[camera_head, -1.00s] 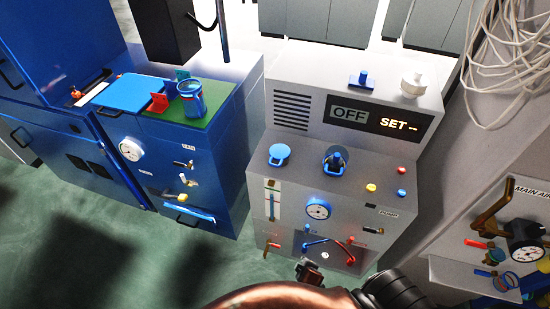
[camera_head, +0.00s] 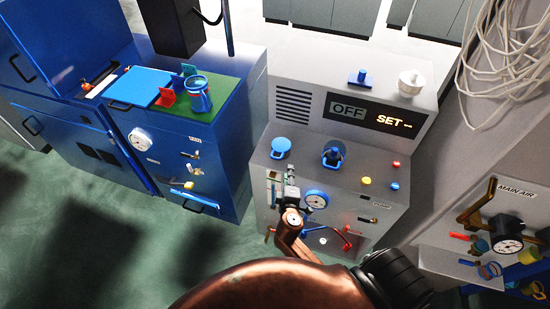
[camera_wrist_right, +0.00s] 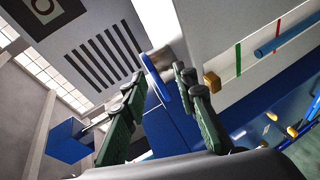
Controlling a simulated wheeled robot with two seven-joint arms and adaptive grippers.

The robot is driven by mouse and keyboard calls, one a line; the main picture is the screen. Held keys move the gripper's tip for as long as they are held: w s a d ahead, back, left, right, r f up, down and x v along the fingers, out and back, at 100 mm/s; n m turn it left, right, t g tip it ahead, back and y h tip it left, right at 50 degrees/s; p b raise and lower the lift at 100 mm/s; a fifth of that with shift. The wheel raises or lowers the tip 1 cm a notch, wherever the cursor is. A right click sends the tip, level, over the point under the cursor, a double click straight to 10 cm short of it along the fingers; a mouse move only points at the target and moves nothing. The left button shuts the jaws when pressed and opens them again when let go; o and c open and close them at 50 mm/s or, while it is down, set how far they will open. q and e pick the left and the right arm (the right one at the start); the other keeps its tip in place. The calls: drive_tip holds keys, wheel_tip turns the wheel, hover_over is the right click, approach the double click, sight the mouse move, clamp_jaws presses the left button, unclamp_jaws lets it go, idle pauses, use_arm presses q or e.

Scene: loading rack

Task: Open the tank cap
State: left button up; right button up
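A round blue cap (camera_head: 281,146) sits on the top left of the grey pump unit (camera_head: 310,110). A second blue cap with a loop handle (camera_head: 333,156) stands to its right on the same surface. I cannot tell from labels which is the tank cap. My right gripper (camera_head: 291,173) is in front of the unit, just below the left cap in the picture. In the right wrist view its dark green fingers are open (camera_wrist_right: 160,92), with the left cap's blue edge (camera_wrist_right: 153,78) showing between the tips. Contact cannot be seen. My left gripper is not in view.
The unit's front carries a level gauge (camera_head: 271,190), a round dial (camera_head: 316,201) and red and blue valve handles close to my arm. A blue cabinet (camera_head: 220,180) stands left across a gap. The main air panel (camera_head: 480,225) is at right.

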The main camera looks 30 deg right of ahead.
sight(275, 158)
drive_tip(key=w+n, duration=0.1)
drive_tip(key=w, duration=0.2)
drive_tip(key=w+t, duration=0.1)
drive_tip(key=w, duration=0.2)
drive_tip(key=w+n, duration=0.1)
drive_tip(key=w, duration=0.3)
drive_tip(key=shift+w+f+n+t+y+p, duration=0.1)
drive_tip(key=shift+f+n+t+y+p, duration=0.2)
drive_tip(key=shift+p, duration=0.1)
drive_tip(key=shift+a, duration=0.1)
clamp_jaws()
drive_tip(key=shift+f, duration=0.2)
